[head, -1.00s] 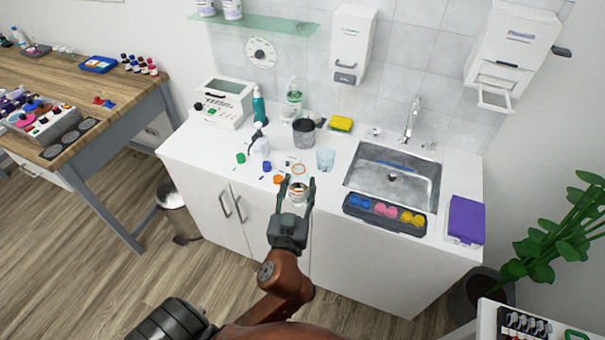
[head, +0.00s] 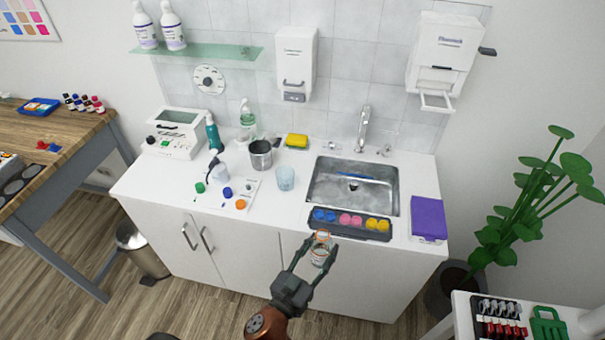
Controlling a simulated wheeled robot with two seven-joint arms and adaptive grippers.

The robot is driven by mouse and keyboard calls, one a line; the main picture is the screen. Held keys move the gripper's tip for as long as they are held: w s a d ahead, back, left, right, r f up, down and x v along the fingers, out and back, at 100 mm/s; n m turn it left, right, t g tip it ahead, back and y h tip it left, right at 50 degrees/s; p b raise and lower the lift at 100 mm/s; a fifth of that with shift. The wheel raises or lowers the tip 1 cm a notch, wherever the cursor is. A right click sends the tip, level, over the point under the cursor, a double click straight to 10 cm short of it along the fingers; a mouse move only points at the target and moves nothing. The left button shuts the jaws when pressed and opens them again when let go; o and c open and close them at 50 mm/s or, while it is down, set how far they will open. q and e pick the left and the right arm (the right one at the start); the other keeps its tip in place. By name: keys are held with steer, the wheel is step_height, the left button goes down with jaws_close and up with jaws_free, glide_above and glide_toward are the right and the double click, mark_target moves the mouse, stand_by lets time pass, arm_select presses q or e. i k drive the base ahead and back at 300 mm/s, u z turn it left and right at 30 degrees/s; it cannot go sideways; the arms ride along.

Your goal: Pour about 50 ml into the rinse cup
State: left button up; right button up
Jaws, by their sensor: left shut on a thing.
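My left gripper (head: 316,262) is shut on a small clear bottle (head: 320,252) with an orange ring at its top and a pale label. The bottle looks roughly upright, in front of the counter's front edge, below the tray of coloured pots. What is inside it is too small to tell. A translucent bluish cup (head: 285,178), which looks like the rinse cup, stands upright on the counter left of the sink, apart from the gripper and up and left of it. Its content cannot be made out. My right gripper is not in view.
A metal beaker (head: 261,156), a white spray bottle (head: 217,167) and several coloured caps (head: 240,204) stand near the cup. The sink (head: 350,186), a dark tray of pots (head: 317,224) and a purple box (head: 427,217) lie to the right. A yellow sponge (head: 296,141) is behind.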

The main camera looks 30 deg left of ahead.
mark_target(285, 175)
steer(key=z, duration=2.75)
steer(key=k, duration=1.55)
steer(key=u, duration=1.75)
